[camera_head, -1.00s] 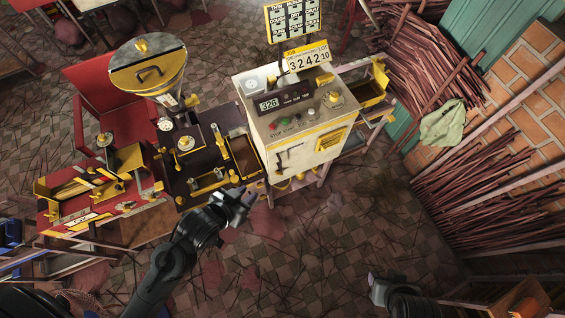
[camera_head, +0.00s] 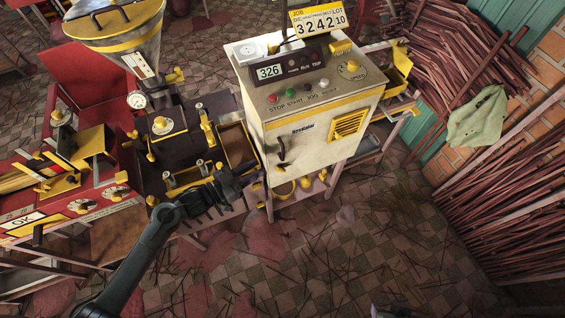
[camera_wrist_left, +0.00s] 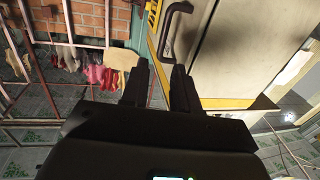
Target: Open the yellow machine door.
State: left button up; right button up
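The machine (camera_head: 300,110) is a cream cabinet with yellow trim. Its front door (camera_head: 312,152) looks closed and has a dark upright handle (camera_head: 281,150) near its left edge and a yellow vent at right. My left gripper (camera_head: 232,184) is left of and below the handle, apart from it. In the left wrist view, its two dark fingers (camera_wrist_left: 160,85) are spread with a gap and nothing between them. The handle (camera_wrist_left: 178,30) lies ahead of the fingertips there, beside a cream panel (camera_wrist_left: 240,50). My right gripper is not clearly in view.
A dark workbench (camera_head: 175,160) with small fixtures and an open box (camera_head: 238,150) stands left of the machine, close to my left arm. A metal hopper (camera_head: 118,30) is behind it. Stick bundles (camera_head: 500,200) lean at right.

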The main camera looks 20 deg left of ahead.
aim_at(283, 159)
pick_arm(q)
jog(key=shift+a+b+x, duration=0.1)
jog(key=shift+b+x, duration=0.35)
jog(key=shift+x, duration=2.45)
jog(key=shift+a+b+x, duration=0.15)
jog(key=shift+b+x, duration=0.3)
jog(key=shift+x, duration=2.45)
pick_arm(e)
jog(key=shift+f, duration=1.35)
pick_arm(q)
jog(key=shift+w+f, duration=0.15)
jog(key=shift+f, duration=0.05)
grip_shut()
pick_arm(e)
jog(key=shift+d, duration=0.1)
